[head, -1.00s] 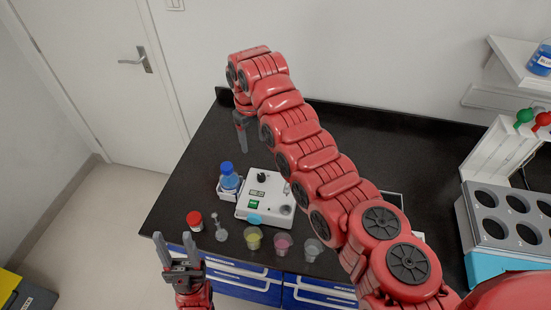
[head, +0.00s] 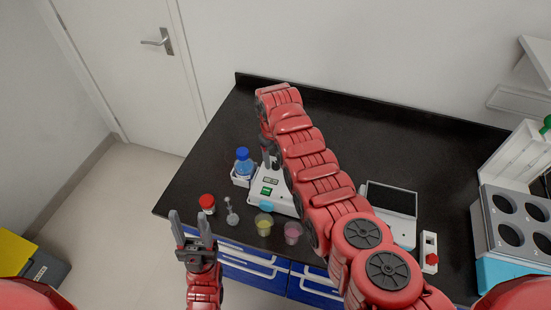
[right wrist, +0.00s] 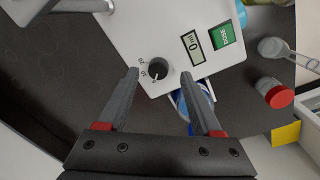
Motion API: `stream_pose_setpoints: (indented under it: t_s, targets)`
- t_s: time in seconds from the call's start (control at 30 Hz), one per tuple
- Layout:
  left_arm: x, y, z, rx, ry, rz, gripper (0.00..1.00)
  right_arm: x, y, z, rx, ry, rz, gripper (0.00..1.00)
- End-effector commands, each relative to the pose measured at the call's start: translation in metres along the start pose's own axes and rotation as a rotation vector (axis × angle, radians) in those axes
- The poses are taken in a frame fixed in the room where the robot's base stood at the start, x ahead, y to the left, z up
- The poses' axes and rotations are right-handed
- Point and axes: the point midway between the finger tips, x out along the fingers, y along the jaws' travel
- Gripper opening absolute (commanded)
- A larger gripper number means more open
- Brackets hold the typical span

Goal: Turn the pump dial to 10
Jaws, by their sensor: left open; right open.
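The white pump (head: 285,206) sits on the black bench. The right wrist view shows its top face (right wrist: 170,20) with a black round dial (right wrist: 158,67), printed numbers beside it, a small display (right wrist: 193,47) that appears to read 0 ml, and a green switch (right wrist: 222,35). My right gripper (right wrist: 160,76) is open, with its fingertips on either side of the dial in that view. I cannot tell whether they touch it. In the head view my right gripper (head: 268,152) is over the pump's back part, partly hidden by my arm. My left gripper (head: 190,217) is open and empty at the bench's front left.
A blue-capped bottle (head: 243,163) stands left of the pump. A red-capped jar (head: 207,203), a small flask (head: 231,212), a yellow cup (head: 264,224) and a pink cup (head: 293,232) line the front. A device with a dark screen (head: 392,198) is to the right.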

Motion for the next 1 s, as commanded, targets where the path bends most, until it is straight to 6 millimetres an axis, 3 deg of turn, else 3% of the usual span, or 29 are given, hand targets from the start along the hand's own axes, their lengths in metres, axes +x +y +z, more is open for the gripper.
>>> stream_pose_setpoints:
  t_s: [0.3, 0.7, 0.77, 1.0]
  targets:
    - [-0.001, 0.000, 0.000, 0.000, -0.001, 0.000, 0.50, 0.021, 0.000, -0.001, 0.000, 0.003, 0.001, 0.66]
    - [-0.001, 0.000, 0.000, 0.000, -0.001, 0.000, 0.50, 0.025, 0.000, -0.001, 0.001, 0.004, 0.001, 0.66]
    - [-0.001, 0.000, 0.000, 0.000, -0.001, 0.000, 0.50, 0.025, 0.000, -0.001, 0.001, 0.004, 0.001, 0.59]
    - [-0.001, 0.000, 0.000, 0.000, -0.001, 0.000, 0.50, 0.025, 0.000, -0.001, 0.001, 0.004, 0.001, 0.16]
